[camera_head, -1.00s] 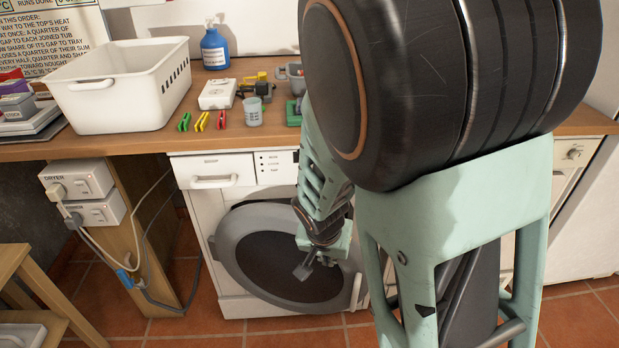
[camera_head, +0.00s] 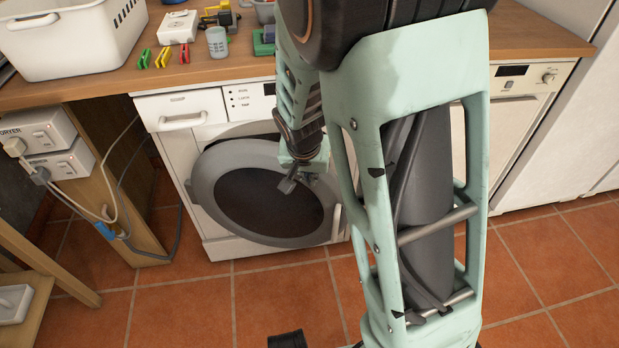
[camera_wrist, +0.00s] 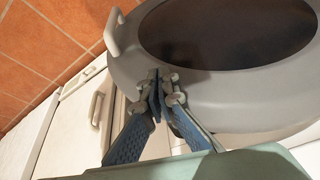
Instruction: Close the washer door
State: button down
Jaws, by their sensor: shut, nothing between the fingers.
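The washer (camera_head: 215,240) is white and stands under the wooden counter. Its round washer door (camera_head: 207,187) has a grey ring and dark glass. The door stands ajar, with a dark gap along its top edge. In the wrist view the door ring (camera_wrist: 250,95) fills the upper right, with a pale handle (camera_wrist: 113,32) on its edge. My gripper (camera_head: 286,187) is shut and empty, in front of the door's upper right part. In the wrist view my gripper (camera_wrist: 163,76) overlaps the ring's edge; I cannot tell whether it touches.
The counter (camera_head: 120,77) holds a white basket (camera_head: 75,45), coloured pegs (camera_head: 163,57) and a cup (camera_head: 217,42). A white drawer handle (camera_head: 182,122) juts out at the washer's top left. Sockets with cables (camera_head: 60,160) hang at left. The tiled floor (camera_head: 180,300) in front is clear.

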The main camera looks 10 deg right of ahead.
jog(key=shift+w+d+n, duration=0.25)
jog(key=shift+w+d, duration=0.15)
jog(key=shift+w, duration=0.45)
jog(key=shift+w+d+n, duration=0.25)
jog(key=shift+w+d, duration=0.15)
jog(key=shift+w, duration=0.45)
jog(key=w+d+n+y, duration=0.1)
jog(key=w+d+n, duration=0.1)
jog(key=w, duration=0.7)
jog(key=shift+n+y, duration=0.3)
jog(key=shift+n, duration=0.2)
jog(key=shift+s, duration=0.1)
